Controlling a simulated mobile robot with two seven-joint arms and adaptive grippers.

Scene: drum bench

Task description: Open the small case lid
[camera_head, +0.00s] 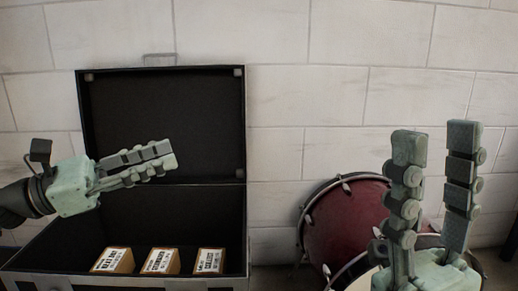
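The black case (235,262) stands at the left in the head view. Its lid (205,105) is raised upright at the back, near the white wall, and its dark inside faces me. My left gripper (172,155) is in front of the lid's lower part, above the case's interior, pointing right. Its fingers lie close together and partly overlap in this view, with nothing seen between them; I cannot tell how far apart they are. My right gripper (436,132) is at the right, fingers pointing up, open and empty.
Three labelled boxes stand in the case: a left one (114,261), a middle one (160,262) and a right one (209,262). A red drum (343,222) stands by the wall, partly behind my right gripper. The block wall (310,100) closes off the back.

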